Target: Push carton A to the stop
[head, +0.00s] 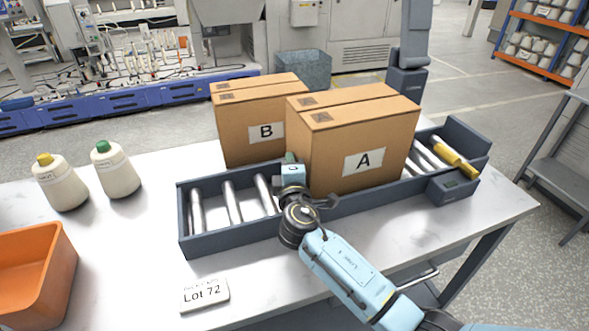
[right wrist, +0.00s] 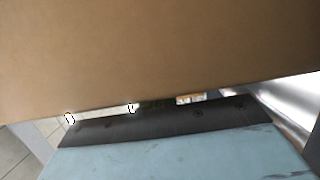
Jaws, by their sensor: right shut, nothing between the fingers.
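Carton A (head: 358,142) is a brown box with a white label "A", upright on the roller track (head: 340,208). A yellow bar (head: 455,157) crosses the track's right end, and bare rollers show between it and carton A. My right gripper (head: 291,166) is shut and empty, at the left side of carton A, low over the track; I cannot tell whether it touches. In the right wrist view the brown carton face (right wrist: 160,50) fills the upper part, close to my teal gripper body. The fingertips are not clear there. My left gripper is not in view.
Carton B (head: 262,130) stands behind and left of carton A. Bare rollers (head: 232,202) lie left of the gripper. Two thread cones (head: 115,170), an orange bin (head: 35,270) and a "Lot 72" card (head: 205,294) are on the white table (head: 130,235).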

